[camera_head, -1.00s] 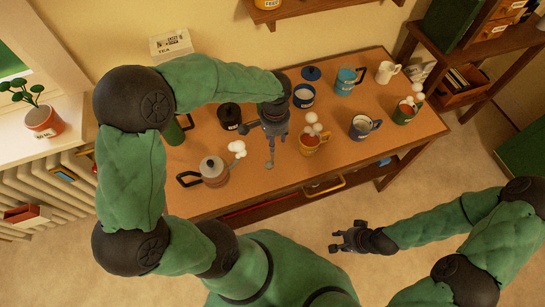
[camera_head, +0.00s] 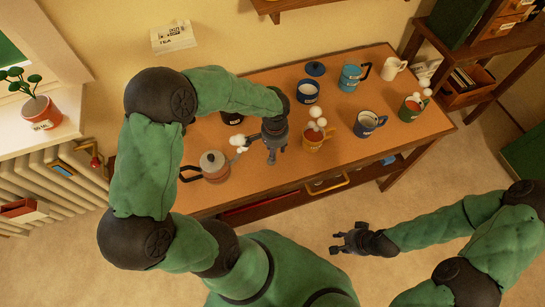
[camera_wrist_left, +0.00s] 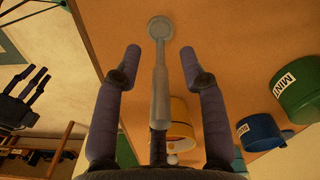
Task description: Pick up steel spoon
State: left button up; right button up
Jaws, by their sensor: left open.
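The steel spoon (camera_wrist_left: 160,75) shows in the left wrist view, its round bowl at the top and its handle running down between my fingers. My left gripper (camera_wrist_left: 160,52) is open, with one finger on each side of the handle and a visible gap on both sides. In the head view my left gripper (camera_head: 272,155) points down over the front part of the desk, left of the yellow mug, and hides the spoon. My right gripper (camera_head: 337,243) is open and empty in front of the desk.
A yellow mug (camera_head: 312,143) stands just right of my left gripper; a moka pot (camera_head: 214,168) stands to its left. Blue (camera_head: 366,124), green (camera_head: 410,110) and white (camera_head: 392,68) mugs stand further right on the desk (camera_head: 335,170).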

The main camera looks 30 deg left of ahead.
pick_arm(q)
grip_shut()
jog(key=shift+r, duration=0.1)
jog(key=shift+r+p, duration=0.3)
jog(key=shift+r, duration=0.3)
notch_tip(320, 180, up, 2)
jog(key=shift+r+p, duration=0.25)
jog(key=shift+p, duration=0.3)
jog(key=s+d+r+p, duration=0.3)
jog(key=s+d+r, duration=0.5)
jog(key=d, duration=0.3)
jog(key=shift+s+r, duration=0.3)
jog(key=shift+r, duration=0.35)
